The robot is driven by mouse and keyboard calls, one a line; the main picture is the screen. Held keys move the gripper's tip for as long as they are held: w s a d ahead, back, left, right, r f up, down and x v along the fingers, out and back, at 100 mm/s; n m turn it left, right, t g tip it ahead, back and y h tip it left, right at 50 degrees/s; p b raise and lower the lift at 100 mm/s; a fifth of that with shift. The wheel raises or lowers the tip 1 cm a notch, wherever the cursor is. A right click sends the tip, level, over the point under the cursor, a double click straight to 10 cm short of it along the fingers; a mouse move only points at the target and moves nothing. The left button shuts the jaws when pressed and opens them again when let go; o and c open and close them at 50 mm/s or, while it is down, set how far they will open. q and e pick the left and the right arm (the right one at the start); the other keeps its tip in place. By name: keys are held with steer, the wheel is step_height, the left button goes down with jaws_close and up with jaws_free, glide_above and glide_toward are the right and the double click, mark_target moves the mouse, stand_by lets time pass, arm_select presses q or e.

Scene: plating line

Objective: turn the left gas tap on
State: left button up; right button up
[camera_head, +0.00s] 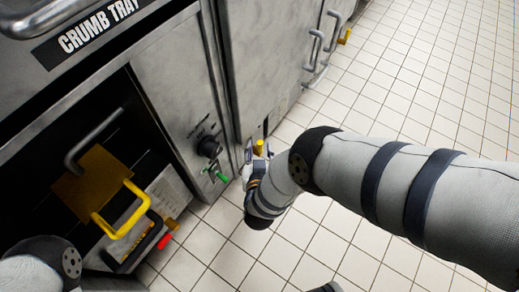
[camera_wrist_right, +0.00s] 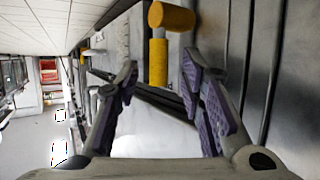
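A yellow gas tap (camera_head: 259,147) sits low on the steel front, beside my right gripper (camera_head: 256,166). In the right wrist view, the yellow tap (camera_wrist_right: 158,62) shows as an upright stem with a thicker yellow cylinder above it. My right gripper (camera_wrist_right: 160,85) is open, its two purple-padded fingers apart on either side of the stem's lower end in the picture. I cannot tell whether either finger touches it. A second yellow piece (camera_head: 345,36) is farther along the front. My left gripper is not in view.
A black knob (camera_head: 209,147) and a green-ended part (camera_head: 221,177) are on the panel left of my right gripper. A yellow loop handle (camera_head: 123,224) and a red-ended part (camera_head: 163,241) are at lower left. The tiled floor (camera_head: 420,70) is clear at right.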

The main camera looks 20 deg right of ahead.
steer(key=v, duration=1.2)
